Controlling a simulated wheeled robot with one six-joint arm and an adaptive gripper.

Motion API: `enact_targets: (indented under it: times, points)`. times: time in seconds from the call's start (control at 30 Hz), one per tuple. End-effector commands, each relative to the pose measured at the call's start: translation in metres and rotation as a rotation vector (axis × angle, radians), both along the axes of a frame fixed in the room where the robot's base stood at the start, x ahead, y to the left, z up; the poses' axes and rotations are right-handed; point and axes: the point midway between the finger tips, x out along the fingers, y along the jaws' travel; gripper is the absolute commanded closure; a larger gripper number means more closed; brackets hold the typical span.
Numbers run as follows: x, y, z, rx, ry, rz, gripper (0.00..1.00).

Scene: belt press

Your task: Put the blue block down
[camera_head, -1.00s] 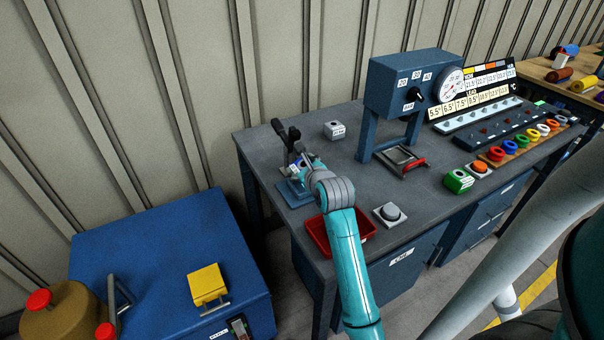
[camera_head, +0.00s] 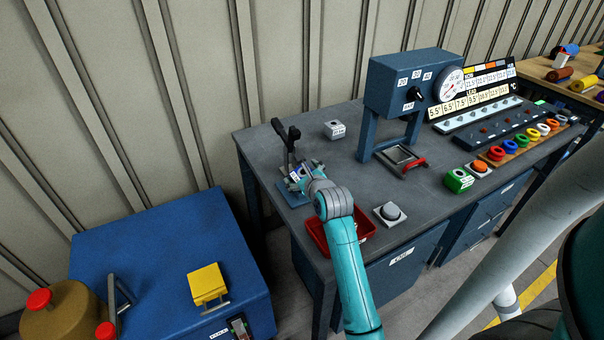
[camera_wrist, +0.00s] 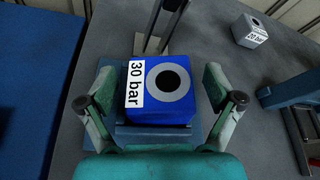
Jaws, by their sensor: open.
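The blue block (camera_wrist: 162,110), labelled "30 bar" with a grey ring and black centre on its top, rests on a blue plate (camera_wrist: 115,137) on the workbench. My gripper (camera_wrist: 166,98) is open, with one finger on each side of the block and a visible gap on both sides. In the head view my gripper (camera_head: 302,174) is at the blue plate (camera_head: 293,197) near the bench's left end. The block is mostly hidden there by my gripper; only its pale label side shows.
A dark upright lever (camera_head: 288,143) stands right behind the plate. A grey block (camera_head: 335,129) sits farther back. A red tray (camera_head: 318,236) lies in front, partly under my arm. A blue press frame (camera_head: 364,135) stands to the right. A blue cabinet (camera_head: 150,250) is at the left.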

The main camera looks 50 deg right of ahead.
Motion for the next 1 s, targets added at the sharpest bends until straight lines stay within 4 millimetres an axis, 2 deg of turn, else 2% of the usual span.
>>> enact_targets:
  times: [0.13, 0.27, 0.7, 1.0]
  points:
    - [0.000, 0.000, 0.003, 0.000, -0.001, 0.000, 0.09]
    - [-0.010, 0.006, 0.006, 0.000, 0.000, 0.000, 0.09]
    - [-0.073, 0.050, 0.036, 0.001, -0.001, 0.000, 0.09]
    - [-0.092, 0.063, 0.045, 0.000, 0.000, 0.000, 0.09]
